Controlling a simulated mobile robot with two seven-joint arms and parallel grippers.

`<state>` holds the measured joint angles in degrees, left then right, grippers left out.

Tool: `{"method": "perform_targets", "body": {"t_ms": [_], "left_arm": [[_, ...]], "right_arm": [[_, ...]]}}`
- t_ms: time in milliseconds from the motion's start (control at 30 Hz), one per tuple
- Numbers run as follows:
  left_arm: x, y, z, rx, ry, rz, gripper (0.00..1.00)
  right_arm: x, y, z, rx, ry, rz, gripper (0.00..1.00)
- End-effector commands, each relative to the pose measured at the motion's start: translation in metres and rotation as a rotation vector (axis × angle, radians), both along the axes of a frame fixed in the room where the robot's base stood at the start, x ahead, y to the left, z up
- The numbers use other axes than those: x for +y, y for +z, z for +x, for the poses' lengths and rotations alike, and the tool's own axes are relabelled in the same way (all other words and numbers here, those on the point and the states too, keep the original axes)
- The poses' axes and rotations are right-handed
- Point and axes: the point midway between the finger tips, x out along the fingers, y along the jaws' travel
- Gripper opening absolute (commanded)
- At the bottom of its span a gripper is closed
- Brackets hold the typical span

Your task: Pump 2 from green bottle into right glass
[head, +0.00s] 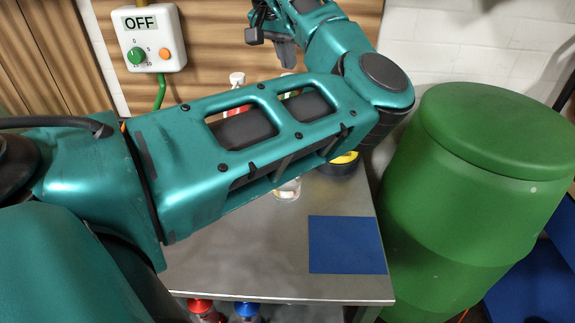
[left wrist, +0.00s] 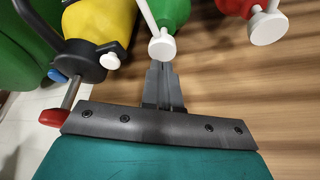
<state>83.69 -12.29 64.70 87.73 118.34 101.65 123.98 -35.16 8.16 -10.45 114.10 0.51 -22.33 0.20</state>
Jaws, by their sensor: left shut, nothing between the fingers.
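The green bottle (left wrist: 178,14) with its white pump head (left wrist: 162,46) shows at the top of the left wrist view. In the head view it is mostly hidden behind my left arm. My left gripper (left wrist: 160,68) is shut and empty, its tips appearing close to the pump head; I cannot tell whether they touch it. In the head view the gripper (head: 285,52) is above the back of the table. One clear glass (head: 288,190) shows partly below my arm; I cannot tell which glass it is. My right gripper is not in view.
A red bottle (left wrist: 234,7) with a white pump stands beside the green one. A yellow and black container (left wrist: 97,22) is on its other side. A green barrel (head: 475,190) stands right of the metal table (head: 240,260). A blue mat (head: 345,245) lies on its front right.

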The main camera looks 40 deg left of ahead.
Motion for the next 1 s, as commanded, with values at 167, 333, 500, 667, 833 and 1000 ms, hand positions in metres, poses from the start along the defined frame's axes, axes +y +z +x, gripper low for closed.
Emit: {"method": "perform_targets", "body": {"t_ms": [167,333,500,667,833,1000], "left_arm": [[0.000,-0.004,0.000,0.000,0.000,0.000,0.00],[0.000,-0.010,0.000,-0.001,0.000,0.000,0.00],[0.000,-0.016,0.000,-0.001,0.000,0.000,0.00],[0.000,-0.022,0.000,0.001,0.000,0.000,0.00],[-0.001,-0.029,0.000,0.003,0.000,-0.003,0.00],[-0.001,-0.030,0.000,0.005,0.000,-0.004,0.00]], "right_arm": [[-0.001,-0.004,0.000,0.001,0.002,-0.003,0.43],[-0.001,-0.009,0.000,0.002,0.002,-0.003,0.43],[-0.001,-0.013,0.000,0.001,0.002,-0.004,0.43],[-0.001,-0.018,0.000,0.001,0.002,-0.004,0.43],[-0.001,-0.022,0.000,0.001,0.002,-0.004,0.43],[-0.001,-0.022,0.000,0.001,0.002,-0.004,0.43]]}}
